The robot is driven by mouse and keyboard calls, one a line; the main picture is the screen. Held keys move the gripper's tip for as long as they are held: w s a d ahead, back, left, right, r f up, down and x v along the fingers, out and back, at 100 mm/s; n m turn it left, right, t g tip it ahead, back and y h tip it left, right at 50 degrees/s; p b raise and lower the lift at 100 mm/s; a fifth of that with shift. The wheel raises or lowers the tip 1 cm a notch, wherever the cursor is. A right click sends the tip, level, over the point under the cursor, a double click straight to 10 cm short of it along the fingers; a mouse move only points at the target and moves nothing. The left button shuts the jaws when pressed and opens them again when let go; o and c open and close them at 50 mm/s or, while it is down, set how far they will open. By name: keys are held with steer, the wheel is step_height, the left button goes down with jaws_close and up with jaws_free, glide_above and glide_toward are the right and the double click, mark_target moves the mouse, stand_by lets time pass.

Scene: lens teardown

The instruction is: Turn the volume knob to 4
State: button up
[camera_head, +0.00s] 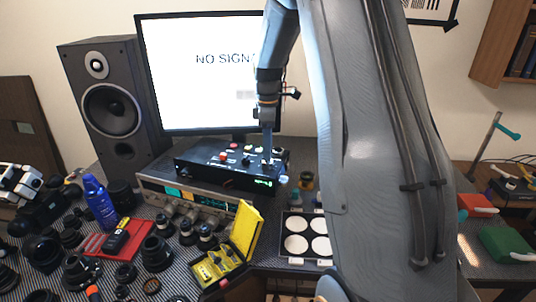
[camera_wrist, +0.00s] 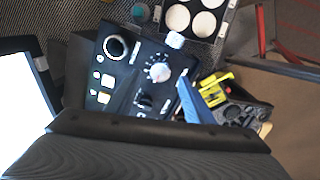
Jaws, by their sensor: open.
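A black control box (camera_head: 225,168) with several knobs and buttons sits in front of the monitor, on top of a silver receiver. In the wrist view the box (camera_wrist: 125,75) shows a silver-faced knob with white marks around it (camera_wrist: 160,72), a dark knob (camera_wrist: 145,101) and a large round black part (camera_wrist: 115,47). I cannot read which knob is the volume or its setting. My gripper (camera_head: 268,154) points down over the right part of the box, open and with nothing seen in it. In the wrist view a blue finger (camera_wrist: 188,102) shows beside the box's knobs; contact is unclear.
The silver receiver (camera_head: 160,190) is below the box. A monitor (camera_head: 200,75) and a speaker (camera_head: 105,95) stand behind. A tray of white discs (camera_head: 284,240) and an open yellow case (camera_head: 228,260) lie in front. Lenses and a blue bottle (camera_head: 98,202) crowd the left.

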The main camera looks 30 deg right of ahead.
mark_target(268, 164)
steer(key=shift+f+p, duration=0.55)
steer(key=shift+f, duration=1.5)
steer(key=c, duration=1)
steer(key=shift+c, duration=0.2)
